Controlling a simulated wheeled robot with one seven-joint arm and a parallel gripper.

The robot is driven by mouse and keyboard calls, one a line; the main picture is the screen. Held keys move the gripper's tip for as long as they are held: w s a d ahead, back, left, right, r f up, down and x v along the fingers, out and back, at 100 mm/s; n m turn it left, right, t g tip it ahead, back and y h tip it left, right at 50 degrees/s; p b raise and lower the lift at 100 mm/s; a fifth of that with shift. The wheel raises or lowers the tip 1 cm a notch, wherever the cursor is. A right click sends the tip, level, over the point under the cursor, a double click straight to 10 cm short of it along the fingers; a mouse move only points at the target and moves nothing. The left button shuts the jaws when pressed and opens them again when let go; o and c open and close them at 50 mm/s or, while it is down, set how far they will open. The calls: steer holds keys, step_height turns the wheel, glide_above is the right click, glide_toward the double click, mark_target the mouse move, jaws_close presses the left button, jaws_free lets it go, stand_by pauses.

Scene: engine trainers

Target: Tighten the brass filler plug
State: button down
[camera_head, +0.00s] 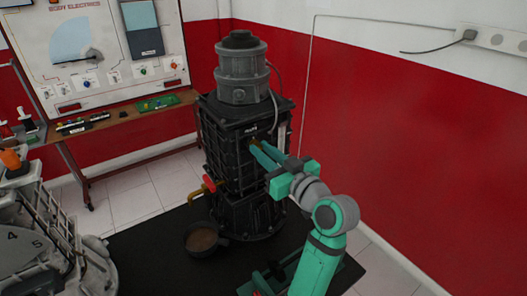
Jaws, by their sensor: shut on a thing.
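The brass filler plug (253,143) shows as a small yellowish spot on the front of the black engine trainer (222,137), below a small label. My teal gripper (256,147) reaches it from the lower right. Its fingers are shut on the plug, and they hide most of it. The plug's seating and thread cannot be made out at this size.
A red-handled brass valve (209,184) sticks out at the trainer's lower left. A brown-filled pan (202,238) stands on the black mat (150,240). A grey numbered machine (35,245) is at the left. A bench with a display board (95,50) stands behind, and a red wall (420,150) is at the right.

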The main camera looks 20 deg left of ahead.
steer(key=shift+m, duration=0.3)
steer(key=m, duration=0.9)
steer(key=shift+w, duration=0.1)
steer(key=m, duration=0.5)
steer(key=shift+f, duration=0.1)
steer(key=shift+d+m, duration=0.1)
steer(key=shift+m, duration=1.5)
steer(key=shift+w, duration=0.1)
steer(key=c, duration=1.6)
jaws_free()
steer(key=shift+c, duration=0.2)
